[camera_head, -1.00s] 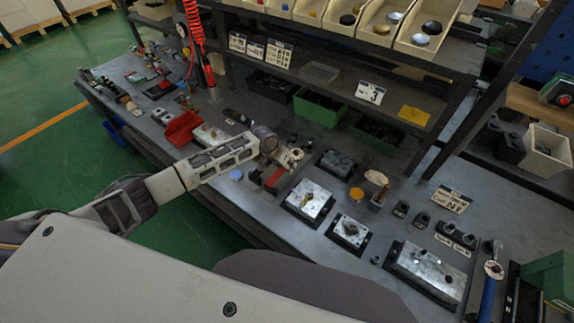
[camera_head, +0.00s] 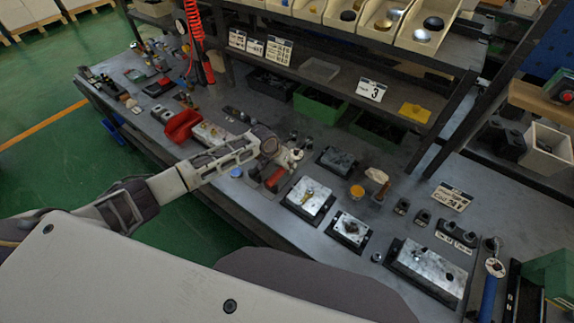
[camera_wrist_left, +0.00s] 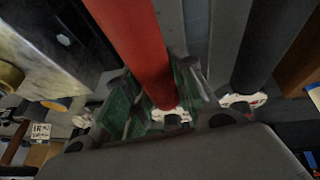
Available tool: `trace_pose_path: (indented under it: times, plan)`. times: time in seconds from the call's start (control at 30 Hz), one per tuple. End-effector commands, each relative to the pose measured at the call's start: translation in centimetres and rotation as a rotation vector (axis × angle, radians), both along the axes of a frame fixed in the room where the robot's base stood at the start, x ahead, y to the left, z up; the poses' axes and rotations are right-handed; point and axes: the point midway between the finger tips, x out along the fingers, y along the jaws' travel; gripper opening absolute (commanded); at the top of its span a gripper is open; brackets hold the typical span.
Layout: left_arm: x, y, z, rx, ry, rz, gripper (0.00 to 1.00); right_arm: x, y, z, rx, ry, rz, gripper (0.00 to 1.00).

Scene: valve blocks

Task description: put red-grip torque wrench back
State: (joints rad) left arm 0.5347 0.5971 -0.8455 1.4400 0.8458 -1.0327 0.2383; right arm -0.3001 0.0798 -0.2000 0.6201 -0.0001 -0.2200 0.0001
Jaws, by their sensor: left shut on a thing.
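My left gripper (camera_head: 284,160) reaches in from the left, low over the workbench. It is shut on the red-grip torque wrench. The wrench's red grip (camera_head: 275,180) shows just below the gripper in the head view. In the left wrist view the red grip (camera_wrist_left: 135,45) runs from the top edge down toward the gripper's palm. The gripper's jaws are small and partly hidden in the head view. I cannot tell whether the wrench touches its resting place. My right gripper is not in view.
A black handle (camera_wrist_left: 275,40) lies beside the red grip in the wrist view. Metal valve blocks (camera_head: 308,197) stand right of the gripper. A red bin (camera_head: 182,126) is to the left. A shelf with bins rises behind. A blue-handled tool (camera_head: 488,298) lies at far right.

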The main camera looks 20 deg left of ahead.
Motion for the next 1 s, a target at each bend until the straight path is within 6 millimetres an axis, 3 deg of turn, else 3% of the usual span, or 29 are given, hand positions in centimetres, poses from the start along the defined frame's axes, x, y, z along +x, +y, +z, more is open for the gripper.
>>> trace_pose_path:
  times: [0.53, 0.57, 0.7, 1.0]
  plan:
    - [0.1, -0.1, -0.8, -0.002, -0.003, 0.0, 0.0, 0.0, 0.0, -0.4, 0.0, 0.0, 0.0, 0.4]
    - [0.1, -0.1, -0.7, -0.002, -0.003, 0.0, 0.29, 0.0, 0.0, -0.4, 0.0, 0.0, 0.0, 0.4]
    - [0.1, 0.0, -0.7, -0.002, -0.003, 0.0, 0.47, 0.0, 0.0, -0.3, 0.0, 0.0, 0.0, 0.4]
    - [-0.1, 0.1, -1.0, 0.002, 0.003, 0.0, 0.51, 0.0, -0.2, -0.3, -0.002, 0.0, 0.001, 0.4]
